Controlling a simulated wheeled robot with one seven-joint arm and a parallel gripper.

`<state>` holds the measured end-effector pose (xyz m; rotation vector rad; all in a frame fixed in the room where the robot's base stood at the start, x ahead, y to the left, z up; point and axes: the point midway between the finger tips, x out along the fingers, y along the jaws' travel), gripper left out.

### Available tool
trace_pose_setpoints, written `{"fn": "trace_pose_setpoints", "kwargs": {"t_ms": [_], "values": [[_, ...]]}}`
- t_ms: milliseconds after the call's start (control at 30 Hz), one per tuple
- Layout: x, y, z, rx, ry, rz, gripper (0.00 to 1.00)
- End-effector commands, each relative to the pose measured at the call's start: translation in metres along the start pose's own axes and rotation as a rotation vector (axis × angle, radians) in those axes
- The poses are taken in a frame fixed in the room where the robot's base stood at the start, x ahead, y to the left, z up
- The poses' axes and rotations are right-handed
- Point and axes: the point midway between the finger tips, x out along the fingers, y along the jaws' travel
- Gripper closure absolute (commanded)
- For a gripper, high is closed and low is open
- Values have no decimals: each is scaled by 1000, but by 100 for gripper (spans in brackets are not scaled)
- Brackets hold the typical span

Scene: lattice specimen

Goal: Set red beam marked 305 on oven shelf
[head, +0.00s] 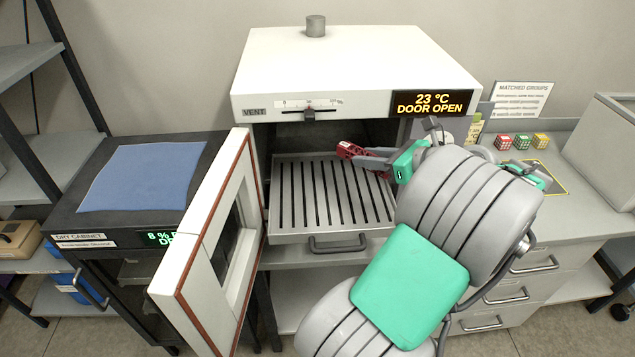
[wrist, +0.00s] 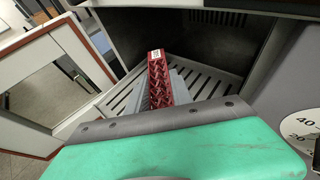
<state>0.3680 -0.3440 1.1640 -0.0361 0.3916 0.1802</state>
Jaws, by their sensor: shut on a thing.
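The red lattice beam (head: 349,150) is held in my gripper (head: 372,160), above the right back part of the slotted oven shelf (head: 300,236). In the wrist view the beam (wrist: 160,85) points away from the gripper (wrist: 160,93), with a pale label on its far end. The label's number is too small to read. The gripper's fingers are shut on the beam. The oven (head: 350,65) has its door (head: 215,240) open to the left, and the shelf is pulled partly out. The beam appears apart from the shelf, but the exact gap cannot be told.
A dry cabinet (head: 60,241) with a blue cloth (head: 145,178) on top stands left of the oven door. Several small coloured lattice cubes (head: 521,141) sit on the right counter (head: 590,205). The shelf's left and middle are bare.

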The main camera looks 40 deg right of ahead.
Motion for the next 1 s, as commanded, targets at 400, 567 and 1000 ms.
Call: {"fn": "trace_pose_setpoints", "kwargs": {"t_ms": [400,567,1000], "values": [[113,28,-20,3,-1,6,100],[137,32,-33,0,-1,4,100],[162,35,-69,-2,-1,2,100]]}}
